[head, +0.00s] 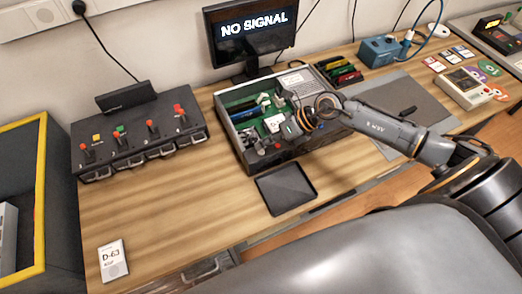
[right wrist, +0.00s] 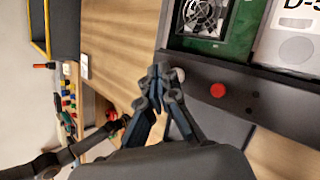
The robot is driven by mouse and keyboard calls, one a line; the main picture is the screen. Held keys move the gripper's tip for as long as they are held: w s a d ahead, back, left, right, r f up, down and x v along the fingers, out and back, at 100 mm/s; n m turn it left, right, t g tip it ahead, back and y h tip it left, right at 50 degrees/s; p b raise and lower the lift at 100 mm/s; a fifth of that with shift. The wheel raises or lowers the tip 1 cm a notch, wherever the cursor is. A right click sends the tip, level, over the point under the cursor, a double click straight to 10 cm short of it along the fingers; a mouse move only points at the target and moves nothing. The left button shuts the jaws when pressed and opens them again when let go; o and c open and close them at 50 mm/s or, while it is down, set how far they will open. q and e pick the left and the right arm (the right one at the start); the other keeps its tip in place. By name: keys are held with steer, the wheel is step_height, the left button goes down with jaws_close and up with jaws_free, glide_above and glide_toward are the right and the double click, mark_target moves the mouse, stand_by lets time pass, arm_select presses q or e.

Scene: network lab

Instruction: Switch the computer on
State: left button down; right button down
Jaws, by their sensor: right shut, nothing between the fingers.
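The computer is an open dark case (head: 225,128) on the table, with a green board and parts inside. Behind it, the monitor (head: 250,50) reads "NO SIGNAL". My right gripper (head: 264,148) is at the front-left part of the case. In the right wrist view its fingertips (right wrist: 158,76) are together and empty, close to a small pale round button (right wrist: 180,74) on the case's front panel; I cannot tell whether they touch it. A larger red round button (right wrist: 218,90) is to the right on the same panel.
A black tray (head: 286,188) lies in front of the case. A box with several red-topped switches (head: 135,135) stands to the left. A white D-63 card (head: 113,261) lies front left. The table between is clear. A grey mat (head: 425,98) lies right.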

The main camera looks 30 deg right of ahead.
steer(key=shift+f, duration=0.1)
steer(key=shift+f+b, duration=0.3)
steer(key=shift+b, duration=0.05)
